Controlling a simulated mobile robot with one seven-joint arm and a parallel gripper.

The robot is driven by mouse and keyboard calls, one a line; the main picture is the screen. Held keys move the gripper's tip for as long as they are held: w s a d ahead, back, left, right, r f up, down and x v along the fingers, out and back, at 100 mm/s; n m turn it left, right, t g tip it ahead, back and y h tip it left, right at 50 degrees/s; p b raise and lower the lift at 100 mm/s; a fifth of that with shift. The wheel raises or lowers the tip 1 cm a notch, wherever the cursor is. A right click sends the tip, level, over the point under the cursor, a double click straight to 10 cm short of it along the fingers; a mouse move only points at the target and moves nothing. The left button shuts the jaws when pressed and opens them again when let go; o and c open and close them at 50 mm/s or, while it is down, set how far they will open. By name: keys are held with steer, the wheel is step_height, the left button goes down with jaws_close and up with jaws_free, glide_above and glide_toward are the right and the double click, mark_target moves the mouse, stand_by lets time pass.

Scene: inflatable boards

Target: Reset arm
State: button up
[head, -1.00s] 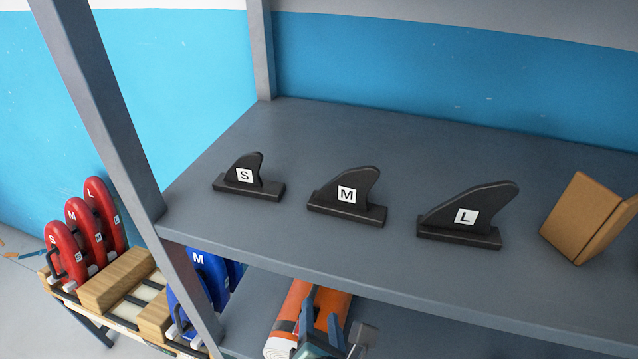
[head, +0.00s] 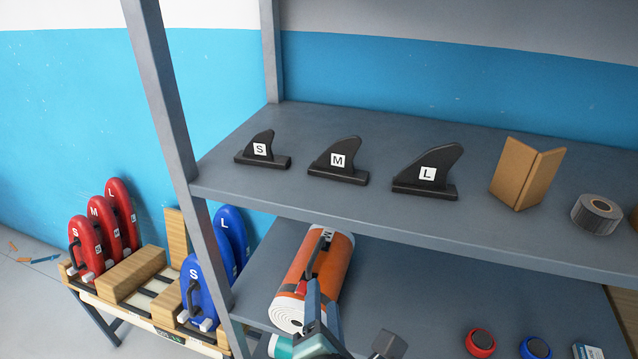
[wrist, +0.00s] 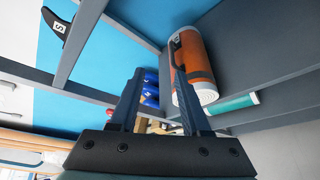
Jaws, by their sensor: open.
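My gripper (wrist: 162,98) is open and empty in the wrist view, its two fingers spread apart. In the head view part of my gripper (head: 318,318) shows at the bottom, in front of the lower shelf, overlapping the orange rolled board (head: 310,275). I cannot tell from the head view whether it touches the roll. In the wrist view the orange roll (wrist: 194,62) lies beyond the right finger, and nothing is between the fingertips.
Black fins S (head: 262,152), M (head: 340,162) and L (head: 426,172) stand on the upper shelf (head: 400,225), with a brown folded card (head: 525,175) and grey tape (head: 597,213). Red boards (head: 100,225) and blue boards (head: 215,265) stand on a low rack at left. Shelf posts (head: 170,100) are obstacles.

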step_height(320, 180, up, 25)
steer(key=w+m+t, duration=0.2)
steer(key=m+t, duration=0.5)
steer(key=m, duration=0.5)
steer(key=s+r+m+t, duration=0.3)
steer(key=r+m, duration=0.3)
steer(key=r, duration=0.4)
steer(key=s+r+m+t, duration=0.3)
steer(key=s+r+m, duration=0.3)
steer(key=r, duration=0.4)
steer(key=shift+s+a+m, duration=0.25)
steer(key=shift+a+m, duration=0.05)
steer(key=shift+m, duration=0.3)
